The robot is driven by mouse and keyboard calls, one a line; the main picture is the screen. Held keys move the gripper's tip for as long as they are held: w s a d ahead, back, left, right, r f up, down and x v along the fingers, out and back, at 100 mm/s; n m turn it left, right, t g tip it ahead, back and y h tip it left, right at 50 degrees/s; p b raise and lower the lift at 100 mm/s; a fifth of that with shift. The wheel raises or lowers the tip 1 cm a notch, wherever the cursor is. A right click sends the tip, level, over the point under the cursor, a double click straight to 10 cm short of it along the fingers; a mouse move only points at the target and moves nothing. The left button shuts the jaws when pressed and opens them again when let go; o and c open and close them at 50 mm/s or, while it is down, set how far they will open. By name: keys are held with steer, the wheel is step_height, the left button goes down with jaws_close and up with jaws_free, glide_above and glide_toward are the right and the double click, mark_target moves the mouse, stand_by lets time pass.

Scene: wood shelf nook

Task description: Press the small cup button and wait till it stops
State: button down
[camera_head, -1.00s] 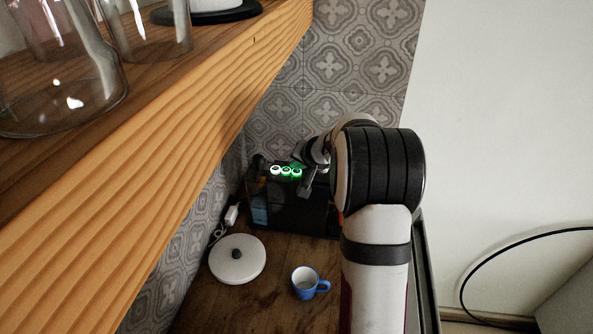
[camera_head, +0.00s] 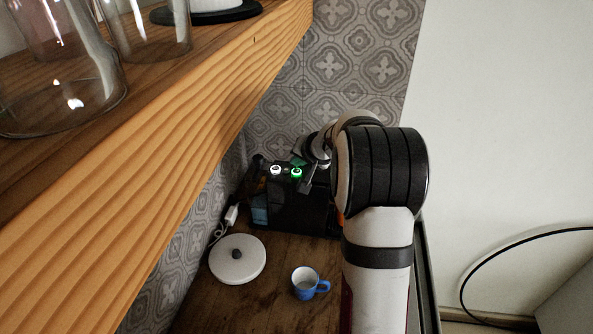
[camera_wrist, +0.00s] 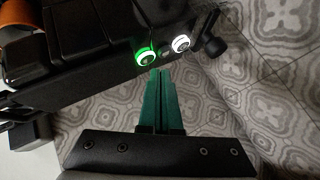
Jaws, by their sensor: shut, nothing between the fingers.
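The black coffee machine (camera_head: 295,210) stands against the tiled wall with a row of round buttons on its top front edge. The left button (camera_head: 275,170) is lit white and the right button (camera_head: 296,172) is lit green. The middle button (camera_head: 286,171) between them looks unlit. In the wrist view the green-lit button (camera_wrist: 145,57) and the white-lit button (camera_wrist: 181,43) show just past my gripper (camera_wrist: 160,73). Its green fingers are shut and empty, their tips at the gap between these two. Contact is unclear, and I cannot read which button is the small cup one.
A blue cup (camera_head: 307,284) stands on the wooden counter in front of the machine. A round white base with a dark knob (camera_head: 238,259) lies left of it, near a white plug (camera_head: 232,214). A wooden shelf (camera_head: 190,130) with glass jars overhangs the left side.

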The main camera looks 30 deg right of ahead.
mark_target(297, 176)
steer(key=shift+r, duration=2.5)
steer(key=shift+a, duration=0.1)
steer(key=s+a+n+g+y, duration=0.2)
steer(key=s+a, duration=0.5)
steer(key=a, duration=0.4)
steer(key=s+a+n+g+y, duration=0.1)
steer(key=s+a+g+y, duration=0.1)
steer(key=s+a, duration=0.75)
steer(key=s+a+f+g, duration=0.1)
steer(key=s+a, duration=0.2)
steer(key=s, duration=0.4)
steer(key=s+a+f+n+g, duration=0.1)
steer(key=s+a+f+g, duration=0.1)
steer(key=s, duration=0.5)
steer(key=s+a+f+n+g, duration=0.1)
steer(key=s+a+g, duration=0.1)
steer(key=s+a, duration=0.2)
steer(key=s, duration=0.3)
steer(key=shift+a+f+h, duration=0.4)
